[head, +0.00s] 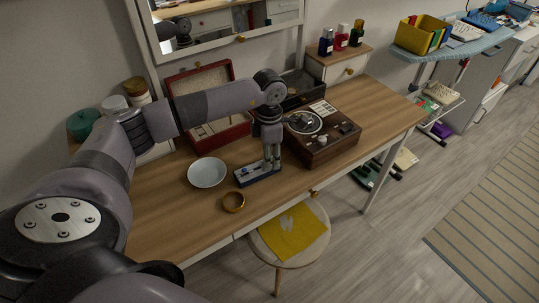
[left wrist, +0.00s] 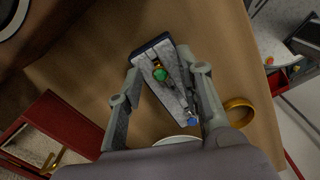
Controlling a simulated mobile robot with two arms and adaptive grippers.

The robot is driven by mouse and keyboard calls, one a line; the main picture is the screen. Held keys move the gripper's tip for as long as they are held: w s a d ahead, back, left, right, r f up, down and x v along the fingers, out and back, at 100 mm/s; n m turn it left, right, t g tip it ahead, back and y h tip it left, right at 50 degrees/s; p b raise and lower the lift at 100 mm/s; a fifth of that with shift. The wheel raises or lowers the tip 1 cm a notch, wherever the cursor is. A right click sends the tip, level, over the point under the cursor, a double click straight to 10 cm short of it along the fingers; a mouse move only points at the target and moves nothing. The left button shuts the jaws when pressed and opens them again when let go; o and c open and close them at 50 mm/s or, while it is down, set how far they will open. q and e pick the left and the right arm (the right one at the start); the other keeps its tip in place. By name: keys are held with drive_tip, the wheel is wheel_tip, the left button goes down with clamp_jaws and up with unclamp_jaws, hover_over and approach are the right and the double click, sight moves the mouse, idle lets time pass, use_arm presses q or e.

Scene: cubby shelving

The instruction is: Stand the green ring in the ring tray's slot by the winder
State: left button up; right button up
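The ring tray (head: 262,177) is a small grey-topped, dark blue block on the desk, left of the wooden winder box (head: 322,148). It also shows in the left wrist view (left wrist: 146,58). The green ring (left wrist: 160,74), with a green stone and some gold, is at the tray's winder end; I cannot tell whether it is seated in a slot. A blue-stoned ring (left wrist: 192,121) is at the other end. My left gripper (left wrist: 160,72) points down over the tray, its fingers apart on either side of the green ring, with visible gaps. My right gripper is out of view.
A gold bangle (head: 233,202) lies in front of the tray, and a white bowl (head: 207,172) stands left of it. An open red jewellery box (head: 222,134) is behind. The front-left desktop is clear.

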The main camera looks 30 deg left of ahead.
use_arm(q)
drive_tip(key=shift+r, duration=0.1)
wheel_tip(320, 180, up, 12)
idle(0.6)
drive_tip(key=shift+w, duration=0.1)
